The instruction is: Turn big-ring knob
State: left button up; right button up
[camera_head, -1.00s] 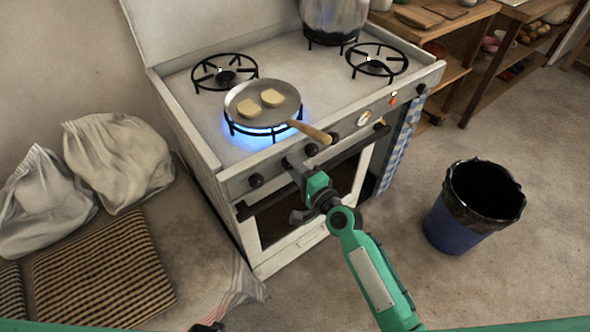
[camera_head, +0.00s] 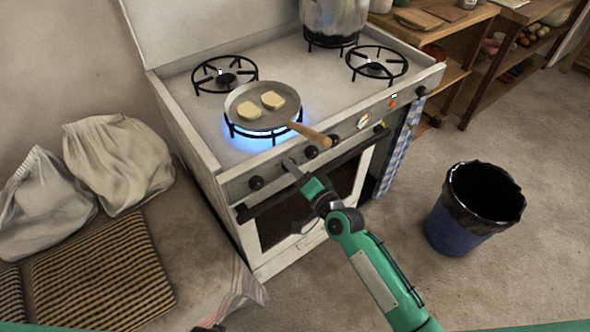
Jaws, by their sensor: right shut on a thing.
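A white stove (camera_head: 235,170) has a row of dark knobs along its front panel. My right gripper (camera_head: 292,166) is at the panel, shut on a knob between the leftmost knob (camera_head: 256,182) and another knob (camera_head: 311,152). The jaws hide the held knob, so its pointer cannot be seen. The front left burner (camera_head: 285,133) burns with a blue flame under a frying pan (camera_head: 262,118) holding two pale pieces of food. A small dark part at the bottom edge may be my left gripper (camera_head: 208,327); its jaws do not show.
The pan's wooden handle (camera_head: 312,135) sticks out over the front edge, just above my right gripper. A metal pot (camera_head: 333,20) stands on the back burner. The oven handle (camera_head: 265,203) runs below the knobs. A blue bin (camera_head: 455,228) stands on the floor at right.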

pick_arm(q)
jog(key=shift+w, duration=0.1)
pick_arm(e)
jog(key=shift+f, duration=0.1)
jog(key=o, duration=1)
jog(key=shift+s+d, duration=0.1)
pick_arm(q)
jog(key=shift+w+d+r+b, duration=0.1)
jog(key=shift+w+r+b, duration=0.15)
jog(key=shift+r, duration=0.35)
jog(key=shift+w+d+r+b, duration=0.1)
jog(key=shift+w+r+b, duration=0.1)
jog(key=shift+r, duration=0.35)
pick_arm(e)
jog(key=v, duration=1.3)
jog(key=shift+s+d, duration=0.2)
jog(key=shift+s, duration=0.1)
